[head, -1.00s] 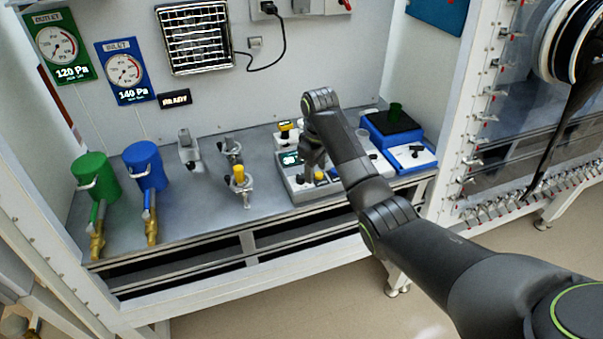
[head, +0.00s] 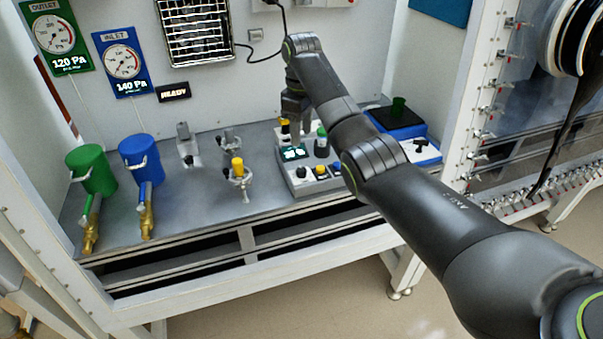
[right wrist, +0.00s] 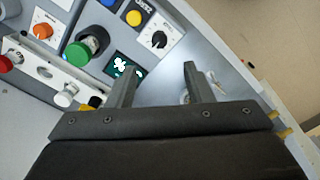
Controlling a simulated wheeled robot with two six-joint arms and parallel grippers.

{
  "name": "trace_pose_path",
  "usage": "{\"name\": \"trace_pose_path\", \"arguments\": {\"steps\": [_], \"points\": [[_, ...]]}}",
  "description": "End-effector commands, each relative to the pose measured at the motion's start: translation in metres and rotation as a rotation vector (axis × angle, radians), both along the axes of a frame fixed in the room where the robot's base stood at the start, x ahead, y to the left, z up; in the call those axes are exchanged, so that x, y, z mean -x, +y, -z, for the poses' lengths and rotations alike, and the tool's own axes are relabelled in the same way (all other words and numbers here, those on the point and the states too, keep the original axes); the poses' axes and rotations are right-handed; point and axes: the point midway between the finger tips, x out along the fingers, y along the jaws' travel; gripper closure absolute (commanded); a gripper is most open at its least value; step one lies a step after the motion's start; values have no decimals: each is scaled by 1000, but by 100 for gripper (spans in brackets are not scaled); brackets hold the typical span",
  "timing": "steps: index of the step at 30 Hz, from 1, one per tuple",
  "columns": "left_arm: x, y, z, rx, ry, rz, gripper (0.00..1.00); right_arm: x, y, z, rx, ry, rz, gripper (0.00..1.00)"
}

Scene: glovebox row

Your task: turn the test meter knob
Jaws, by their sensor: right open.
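The test meter is a grey box (head: 297,187) on the bench, with a small lit green display (head: 293,153) on top. A black pointer knob (head: 300,172) on a white dial plate sits at its front left corner. In the right wrist view the knob (right wrist: 158,40) is upper centre, beyond my fingertips, with nothing touching it. My right gripper (right wrist: 160,70) is open and empty, its fingers either side of a bare grey panel beside the display (right wrist: 122,68). In the head view it points down above the box's back left. My left gripper is not in view.
A large green knob (right wrist: 88,45), a blue button (right wrist: 110,3) and a yellow button (right wrist: 134,18) crowd the panel. A valve with a yellow top (head: 238,168) stands left of the box. A blue device (head: 425,153) stands right.

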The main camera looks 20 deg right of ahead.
Motion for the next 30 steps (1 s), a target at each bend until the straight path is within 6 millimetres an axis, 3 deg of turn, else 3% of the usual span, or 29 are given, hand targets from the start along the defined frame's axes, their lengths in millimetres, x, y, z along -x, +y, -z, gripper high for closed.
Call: {"name": "trace_pose_path", "arguments": {"steps": [9, 15, 21, 30], "points": [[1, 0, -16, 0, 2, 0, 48, 1, 0, 68, 0, 3, 1, 53], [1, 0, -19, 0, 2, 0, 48, 0, 0, 100, 0, 1, 0, 53], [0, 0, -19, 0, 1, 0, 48, 0, 0, 114, 0, -1, -1, 53], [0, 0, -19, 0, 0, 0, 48, 0, 0, 115, 0, -1, 0, 56]]}}
